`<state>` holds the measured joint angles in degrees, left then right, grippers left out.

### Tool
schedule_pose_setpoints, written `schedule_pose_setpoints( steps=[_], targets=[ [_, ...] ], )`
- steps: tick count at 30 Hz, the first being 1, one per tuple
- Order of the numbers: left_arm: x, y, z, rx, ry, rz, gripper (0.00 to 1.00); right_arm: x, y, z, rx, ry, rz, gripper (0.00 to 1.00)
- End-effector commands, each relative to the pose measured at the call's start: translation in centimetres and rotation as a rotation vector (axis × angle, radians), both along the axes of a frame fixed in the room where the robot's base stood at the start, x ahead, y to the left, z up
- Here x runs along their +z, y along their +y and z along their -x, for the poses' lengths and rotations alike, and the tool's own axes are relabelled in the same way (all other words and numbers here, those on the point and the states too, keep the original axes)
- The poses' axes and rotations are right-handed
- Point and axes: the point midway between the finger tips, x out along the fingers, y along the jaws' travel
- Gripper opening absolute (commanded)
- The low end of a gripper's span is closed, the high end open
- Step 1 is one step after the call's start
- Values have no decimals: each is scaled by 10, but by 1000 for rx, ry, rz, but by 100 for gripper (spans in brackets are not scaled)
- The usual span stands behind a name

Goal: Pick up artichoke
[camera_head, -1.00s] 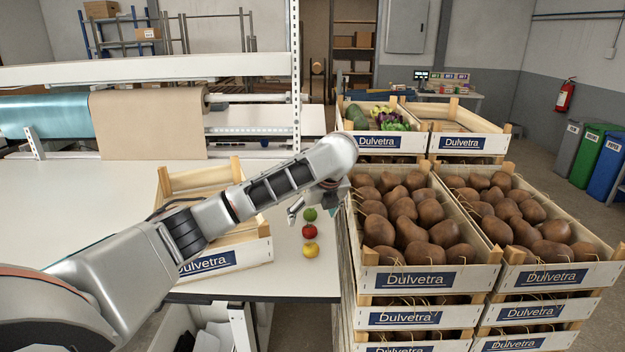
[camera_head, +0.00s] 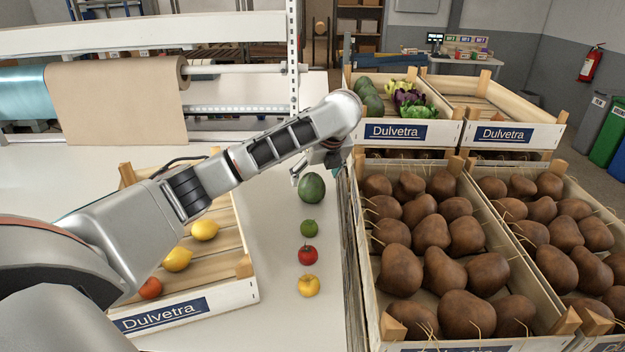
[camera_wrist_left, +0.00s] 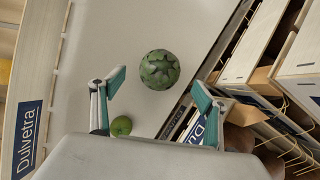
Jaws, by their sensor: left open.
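The artichoke (camera_head: 311,187) is a dark green, rounded, scaly thing standing on the white table near its right edge. In the left wrist view the artichoke (camera_wrist_left: 160,69) shows whole, just beyond the fingertips and between their lines. My left gripper (camera_head: 317,170) is above and beside it, pointing down, with a gap between its fingers. In the left wrist view both teal-padded fingers of the left gripper (camera_wrist_left: 159,84) are spread wide with nothing between them. My right gripper is not in view.
A small green fruit (camera_head: 309,228), a red tomato (camera_head: 307,255) and a yellow fruit (camera_head: 308,286) line up in front of the artichoke. A wooden crate (camera_head: 245,290) with several fruits stands left. Stacked crates of brown produce (camera_head: 430,250) border the table's right edge.

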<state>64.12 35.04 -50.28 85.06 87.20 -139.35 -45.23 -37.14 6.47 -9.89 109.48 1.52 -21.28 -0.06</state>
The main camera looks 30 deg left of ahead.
Motion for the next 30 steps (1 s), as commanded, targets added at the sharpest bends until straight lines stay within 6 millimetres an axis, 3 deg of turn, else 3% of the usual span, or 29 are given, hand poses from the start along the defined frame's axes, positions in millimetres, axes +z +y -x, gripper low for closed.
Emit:
schedule_pose_setpoints(
  steps=[11, 21, 30],
  targets=[
    [-26, 10, -7, 0, 1, -1, 74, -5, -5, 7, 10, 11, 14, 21],
    [-66, 23, -17, 3, 1, 0, 74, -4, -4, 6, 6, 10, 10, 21],
    [-72, 26, -19, 0, 0, 0, 74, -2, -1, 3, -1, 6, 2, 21]
  ],
)
